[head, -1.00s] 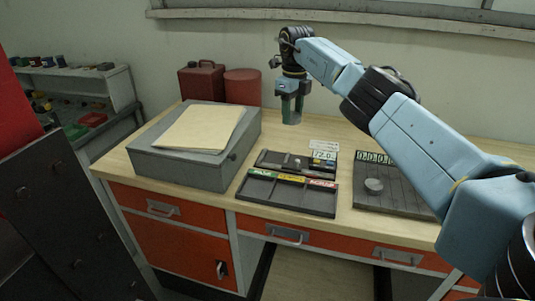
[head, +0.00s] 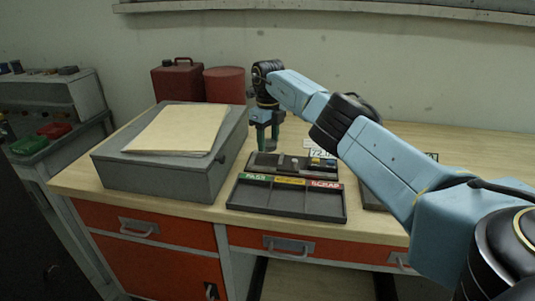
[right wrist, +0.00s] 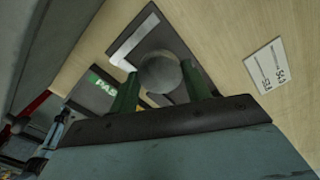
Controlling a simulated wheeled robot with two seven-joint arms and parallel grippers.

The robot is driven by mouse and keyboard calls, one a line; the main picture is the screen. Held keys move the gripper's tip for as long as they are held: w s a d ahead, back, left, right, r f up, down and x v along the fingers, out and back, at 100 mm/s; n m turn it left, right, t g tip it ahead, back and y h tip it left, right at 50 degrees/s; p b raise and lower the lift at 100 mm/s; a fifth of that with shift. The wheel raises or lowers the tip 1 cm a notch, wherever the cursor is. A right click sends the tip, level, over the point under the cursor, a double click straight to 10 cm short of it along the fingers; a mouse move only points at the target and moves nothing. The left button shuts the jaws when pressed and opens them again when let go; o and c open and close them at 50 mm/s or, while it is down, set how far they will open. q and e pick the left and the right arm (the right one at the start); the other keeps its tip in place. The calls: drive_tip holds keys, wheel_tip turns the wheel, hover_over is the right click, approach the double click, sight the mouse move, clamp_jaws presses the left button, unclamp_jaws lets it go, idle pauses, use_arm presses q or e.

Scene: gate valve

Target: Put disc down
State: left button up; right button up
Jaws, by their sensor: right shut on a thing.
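My right gripper (head: 267,141) is low over the desk, just behind the dark gauge base (head: 262,166). In the right wrist view its green fingers are shut on a round grey disc (right wrist: 160,72), one finger on each side. The disc is hard to make out in the head view. The dark three-part tray (head: 285,206) stands in front of the gauge base, with a green PASS label, a yellow label and a red SCRAP label. Its visible compartments look empty. In the right wrist view the PASS label (right wrist: 103,84) shows left of the disc. My left gripper is out of view.
A grey box (head: 170,170) with a tan folder (head: 178,128) stands left of the tray. A red can (head: 177,82) and a red cylinder (head: 224,85) stand behind it. My right arm covers most of a dark rack (head: 371,196) at right. A white card (right wrist: 266,67) lies on the desk.

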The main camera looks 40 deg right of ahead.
sight(268, 142)
drive_tip(key=shift+a+f, duration=0.1)
drive_tip(key=shift+f, duration=0.5)
wheel_tip(268, 142, down, 3)
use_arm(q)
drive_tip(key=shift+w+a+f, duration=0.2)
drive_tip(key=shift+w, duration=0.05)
use_arm(e)
drive_tip(key=shift+r, duration=0.1)
drive_tip(key=o, duration=0.8)
drive_tip(key=shift+f+b, duration=0.2)
drive_tip(key=shift+b, duration=0.1)
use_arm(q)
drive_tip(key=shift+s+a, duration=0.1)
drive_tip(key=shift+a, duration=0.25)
use_arm(e)
drive_tip(key=shift+o, duration=0.8)
drive_tip(key=shift+r, duration=0.1)
